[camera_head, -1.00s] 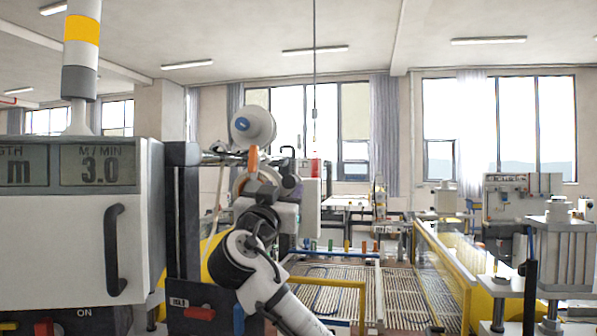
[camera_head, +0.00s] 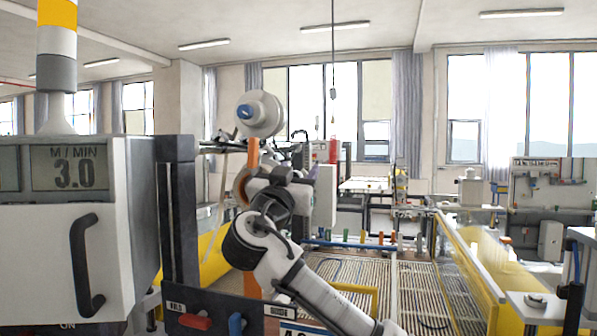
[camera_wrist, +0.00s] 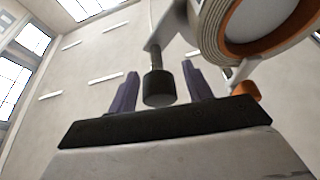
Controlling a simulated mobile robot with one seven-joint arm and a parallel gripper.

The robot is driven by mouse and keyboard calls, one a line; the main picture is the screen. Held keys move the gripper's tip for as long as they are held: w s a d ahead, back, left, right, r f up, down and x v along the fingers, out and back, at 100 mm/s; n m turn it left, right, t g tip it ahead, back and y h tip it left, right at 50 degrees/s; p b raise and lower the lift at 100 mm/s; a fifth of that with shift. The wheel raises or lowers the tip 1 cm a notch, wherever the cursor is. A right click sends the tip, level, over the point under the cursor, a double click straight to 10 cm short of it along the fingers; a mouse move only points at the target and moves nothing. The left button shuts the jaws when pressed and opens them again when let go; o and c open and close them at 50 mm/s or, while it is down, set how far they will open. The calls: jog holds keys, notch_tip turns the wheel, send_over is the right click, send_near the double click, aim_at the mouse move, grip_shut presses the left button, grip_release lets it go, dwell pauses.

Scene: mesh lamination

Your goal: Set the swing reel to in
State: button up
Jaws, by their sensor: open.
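The swing reel, a roll with an orange-brown core (camera_wrist: 262,28), fills the upper right of the wrist view. In the head view a ring with a brown edge (camera_head: 240,186) shows partly behind my wrist; it is probably the same reel. In the wrist view a black cylindrical knob (camera_wrist: 159,89) on a grey rod stands in line with the gap between my two purple fingers. My gripper (camera_wrist: 160,68) is open, with a finger on each side of the knob; I see no contact. In the head view my gripper (camera_head: 290,178) is beside the reel, partly hidden.
A white roll with a blue hub (camera_head: 260,114) sits above my gripper, near an orange upright (camera_head: 253,155). A cabinet with a display and handle (camera_head: 75,225) stands close on the left. A slatted bed (camera_head: 410,295) and yellow-framed guard (camera_head: 480,270) lie to the right.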

grip_shut()
jog(key=shift+r+b, duration=0.1)
jog(key=shift+b, duration=0.3)
